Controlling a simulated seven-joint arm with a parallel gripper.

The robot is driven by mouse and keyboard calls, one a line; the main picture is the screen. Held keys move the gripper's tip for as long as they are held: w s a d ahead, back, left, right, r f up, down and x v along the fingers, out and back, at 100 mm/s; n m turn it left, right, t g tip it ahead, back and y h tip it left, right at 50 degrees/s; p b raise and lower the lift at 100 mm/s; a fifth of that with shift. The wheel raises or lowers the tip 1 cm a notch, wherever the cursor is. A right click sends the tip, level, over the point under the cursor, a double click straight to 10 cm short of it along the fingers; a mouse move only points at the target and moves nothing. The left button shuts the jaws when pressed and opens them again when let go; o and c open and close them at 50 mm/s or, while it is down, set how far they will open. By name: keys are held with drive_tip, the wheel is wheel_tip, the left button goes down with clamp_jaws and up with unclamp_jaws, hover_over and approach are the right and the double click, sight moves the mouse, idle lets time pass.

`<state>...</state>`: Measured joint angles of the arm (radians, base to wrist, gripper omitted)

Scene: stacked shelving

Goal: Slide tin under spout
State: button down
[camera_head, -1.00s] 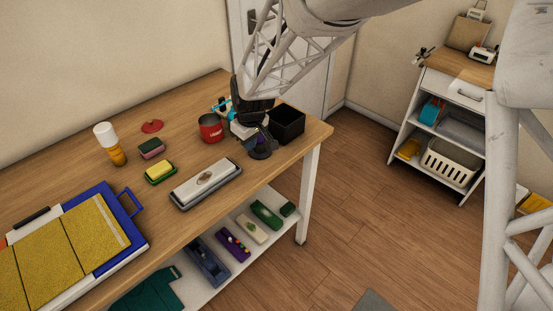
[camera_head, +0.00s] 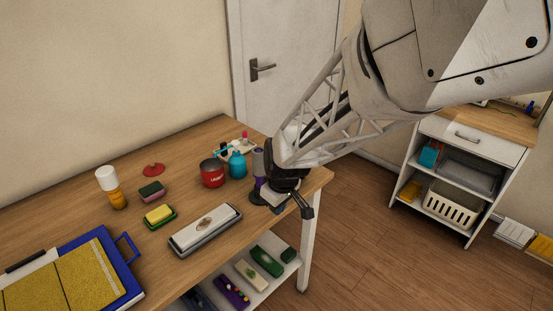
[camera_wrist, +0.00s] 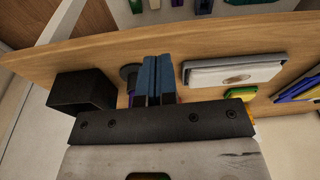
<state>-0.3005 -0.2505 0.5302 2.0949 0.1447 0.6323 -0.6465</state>
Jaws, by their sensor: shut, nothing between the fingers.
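A red tin (camera_head: 212,174) with a dark open top stands upright on the wooden table in the head view. A teal pump bottle (camera_head: 237,165) with a thin light-blue spout stands right beside it, to its right. The spout reaches left over the tin's top, but I cannot tell whether it is centred. My gripper (camera_head: 279,207) is to the right of both, near the table's front right edge, and apart from the tin. In the wrist view its blue fingers (camera_wrist: 155,80) are pressed together with nothing between them. The tin and bottle are not clearly visible there.
A purple-grey cylinder (camera_head: 258,162) on a dark base stands close to my gripper. A sharpening stone on a tray (camera_head: 205,231), a yellow sponge (camera_head: 158,214) and an orange bottle (camera_head: 112,188) lie to the left.

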drive_tip(key=c, duration=1.8)
unclamp_jaws()
drive_tip(key=o, duration=0.5)
drive_tip(key=shift+w+a, duration=0.1)
drive_tip(key=shift+a, duration=0.05)
drive_tip(key=shift+o, duration=0.6)
drive_tip(key=shift+w+a+r, duration=0.1)
drive_tip(key=shift+w+a, duration=0.05)
drive_tip(key=shift+a, duration=0.1)
drive_tip(key=n+g+h, duration=0.1)
drive_tip(key=n, duration=1.6)
approach(207, 166)
wheel_tip(207, 166, down, 2)
drive_tip(key=shift+w+a, duration=0.1)
drive_tip(key=shift+f, duration=3.95)
